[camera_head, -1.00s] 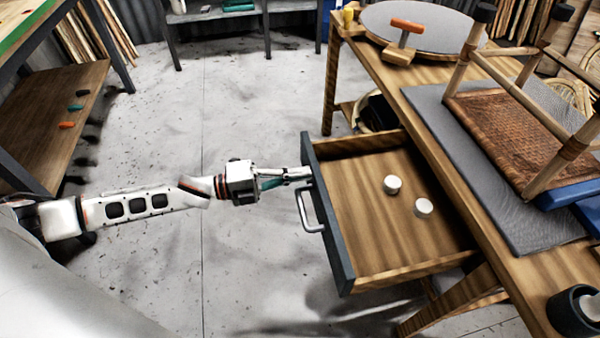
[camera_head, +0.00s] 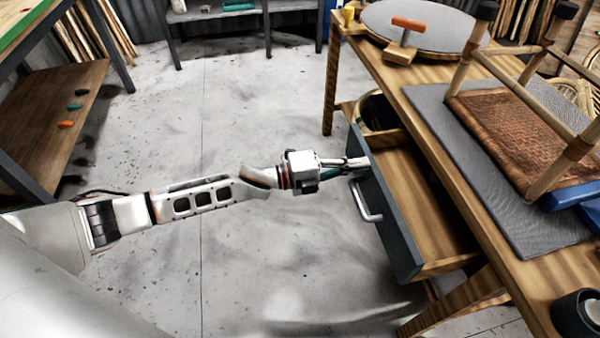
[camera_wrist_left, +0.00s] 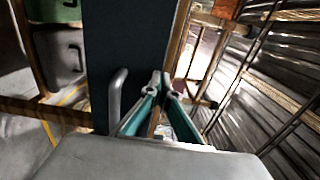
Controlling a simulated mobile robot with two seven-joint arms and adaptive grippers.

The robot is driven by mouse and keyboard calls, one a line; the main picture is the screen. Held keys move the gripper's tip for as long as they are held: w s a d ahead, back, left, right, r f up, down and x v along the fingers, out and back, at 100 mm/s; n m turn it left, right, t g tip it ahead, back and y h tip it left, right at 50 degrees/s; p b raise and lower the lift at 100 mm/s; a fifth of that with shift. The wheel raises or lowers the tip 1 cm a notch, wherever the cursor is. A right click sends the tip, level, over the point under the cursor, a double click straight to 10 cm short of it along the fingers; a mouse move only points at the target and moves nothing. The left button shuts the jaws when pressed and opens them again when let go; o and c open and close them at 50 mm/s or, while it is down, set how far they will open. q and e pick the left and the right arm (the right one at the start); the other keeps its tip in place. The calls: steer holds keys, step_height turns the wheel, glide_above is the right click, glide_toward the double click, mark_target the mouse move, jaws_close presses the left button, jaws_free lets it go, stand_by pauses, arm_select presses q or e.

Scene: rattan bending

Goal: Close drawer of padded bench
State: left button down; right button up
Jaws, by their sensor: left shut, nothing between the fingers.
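The drawer (camera_head: 437,213) of the bench is partly open, with its dark front panel (camera_head: 384,205) standing out from the wooden bench (camera_head: 455,165). A metal handle (camera_head: 364,201) is on the panel's outer face. My left gripper (camera_head: 364,162) is shut and empty, its fingertips at the panel's outer face near its far end, beyond the handle. In the left wrist view the shut fingers (camera_wrist_left: 165,82) are by the edge of the dark panel (camera_wrist_left: 128,50), with the handle (camera_wrist_left: 116,95) to their left. My right gripper is not in view.
A grey mat (camera_head: 505,215) with an upturned woven stool (camera_head: 520,135) lies on the bench top. A round grey disc (camera_head: 450,28) with an orange-handled tool (camera_head: 405,35) is at the back. A shelf unit (camera_head: 50,120) stands left. The floor between is clear.

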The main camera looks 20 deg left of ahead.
arm_select(q)
steer(key=b+x, duration=0.1)
steer(key=x, duration=0.9)
steer(key=shift+w+d, duration=0.1)
steer(key=shift+w, duration=0.05)
